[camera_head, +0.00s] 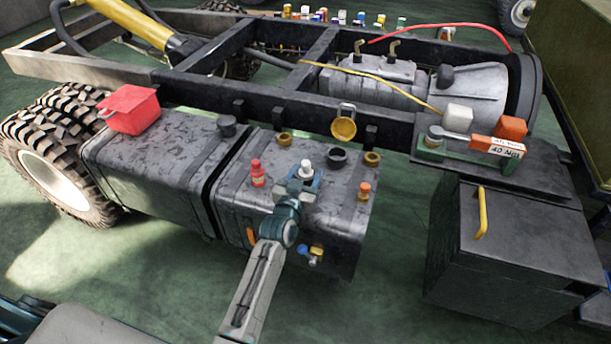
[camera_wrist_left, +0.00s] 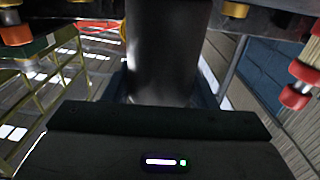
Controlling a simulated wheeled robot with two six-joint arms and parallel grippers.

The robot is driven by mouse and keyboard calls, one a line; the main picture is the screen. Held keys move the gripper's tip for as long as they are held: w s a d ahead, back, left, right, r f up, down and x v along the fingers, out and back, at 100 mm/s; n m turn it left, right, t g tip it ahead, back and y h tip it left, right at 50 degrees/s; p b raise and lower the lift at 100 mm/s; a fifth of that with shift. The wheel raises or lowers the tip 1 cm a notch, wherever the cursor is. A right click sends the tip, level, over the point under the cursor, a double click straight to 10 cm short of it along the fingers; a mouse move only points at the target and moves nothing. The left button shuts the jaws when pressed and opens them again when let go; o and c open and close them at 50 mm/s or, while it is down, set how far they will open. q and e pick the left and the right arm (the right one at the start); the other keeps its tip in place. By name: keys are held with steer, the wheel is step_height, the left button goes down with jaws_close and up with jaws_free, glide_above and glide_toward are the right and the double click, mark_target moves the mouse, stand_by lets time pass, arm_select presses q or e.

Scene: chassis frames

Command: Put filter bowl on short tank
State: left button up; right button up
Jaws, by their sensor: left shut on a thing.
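The short tank (camera_head: 333,205) is the right one of two dark, worn metal tanks beside the chassis. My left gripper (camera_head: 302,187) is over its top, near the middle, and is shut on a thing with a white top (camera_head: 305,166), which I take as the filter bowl. In the left wrist view a dark, smooth cylinder (camera_wrist_left: 165,50) stands straight ahead of the gripper body. My gripper hides the lower part of the held thing, so I cannot tell whether it touches the tank. My right gripper is not in view.
On the short tank stand a red bottle (camera_head: 258,174), a dark round cup (camera_head: 337,157), brass caps (camera_head: 372,159) and an orange-topped fitting (camera_head: 364,190). A dark box (camera_head: 515,240) stands to the right.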

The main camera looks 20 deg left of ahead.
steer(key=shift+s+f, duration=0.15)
arm_select(q)
steer(key=o, duration=1.1)
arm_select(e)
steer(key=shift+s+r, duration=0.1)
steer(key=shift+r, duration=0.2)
arm_select(q)
steer(key=shift+r, duration=0.1)
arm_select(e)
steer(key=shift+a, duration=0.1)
arm_select(q)
steer(key=shift+s+f, duration=0.2)
steer(key=shift+s, duration=1.05)
steer(key=shift+s+a+r+b, duration=0.1)
steer(key=shift+s+b, duration=0.35)
steer(key=shift+s, duration=1.95)
steer(key=shift+s+a+r+b, duration=0.1)
steer(key=shift+s+b, duration=0.3)
steer(key=shift+s, duration=2)
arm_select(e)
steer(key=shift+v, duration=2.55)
